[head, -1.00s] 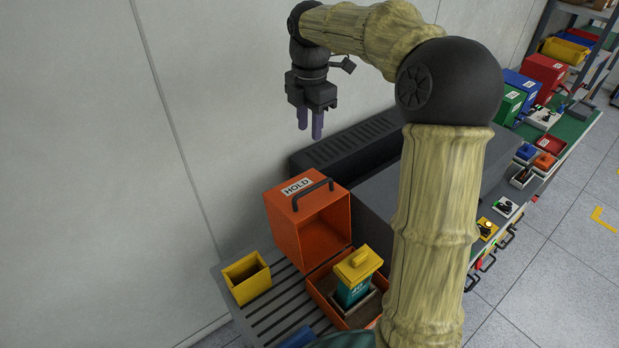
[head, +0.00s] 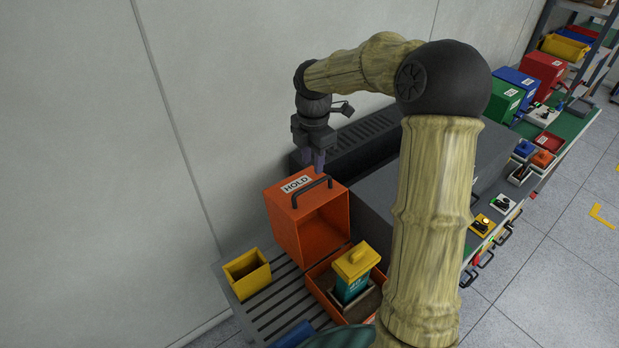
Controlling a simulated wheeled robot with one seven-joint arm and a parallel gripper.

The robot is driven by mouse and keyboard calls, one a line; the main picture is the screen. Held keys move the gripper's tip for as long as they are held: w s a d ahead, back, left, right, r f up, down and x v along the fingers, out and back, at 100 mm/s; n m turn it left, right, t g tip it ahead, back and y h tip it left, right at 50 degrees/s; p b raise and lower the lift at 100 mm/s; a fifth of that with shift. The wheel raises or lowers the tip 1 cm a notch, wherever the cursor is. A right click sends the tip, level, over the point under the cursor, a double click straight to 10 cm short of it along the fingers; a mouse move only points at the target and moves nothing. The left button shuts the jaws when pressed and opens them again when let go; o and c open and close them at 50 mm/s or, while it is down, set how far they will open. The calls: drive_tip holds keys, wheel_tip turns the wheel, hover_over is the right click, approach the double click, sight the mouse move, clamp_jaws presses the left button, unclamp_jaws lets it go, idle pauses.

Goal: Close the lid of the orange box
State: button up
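My gripper (head: 317,163) points down just behind the top of the raised lid. Its fingertips are partly hidden by or close against the lid's top edge, and I cannot tell if they touch it. No object shows between the fingers.
A yellow open container (head: 247,273) stands left of the box on the slatted surface (head: 270,310). A dark grey machine housing (head: 377,196) is right of the lid. The wall (head: 80,160) is close behind. A blue object (head: 293,336) lies at the front edge.

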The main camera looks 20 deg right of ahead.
sight(312, 185)
wheel_tip(312, 185, down, 7)
drive_tip(key=shift+f+p, duration=0.1)
drive_tip(key=shift+p, duration=0.4)
